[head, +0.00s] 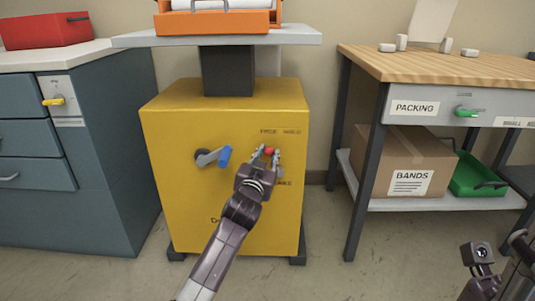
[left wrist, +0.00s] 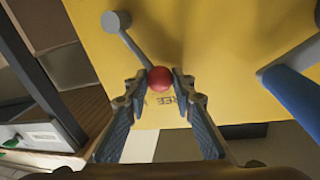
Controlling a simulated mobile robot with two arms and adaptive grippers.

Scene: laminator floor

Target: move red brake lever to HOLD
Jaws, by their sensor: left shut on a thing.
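The red ball knob of the brake lever (head: 269,151) is on the front of the yellow cabinet (head: 180,215), below the small FREE and HOLD lettering. My left gripper (head: 266,156) reaches up to it, with a finger on each side. In the left wrist view, the red knob (left wrist: 158,78) sits between the fingertips, which are shut on it. The lever's grey arm runs from the knob to a round pivot (left wrist: 116,22). The lever leans toward the FREE lettering (left wrist: 165,99). HOLD is hidden in that view. Part of my right arm shows at lower right; its fingers are unclear.
A grey crank with a blue handle (head: 224,156) is close left of the red lever. A blue drawer cabinet (head: 105,150) stands at left. A packing bench (head: 430,64) stands at right, with a cardboard box and green tray below. Floor shows between them.

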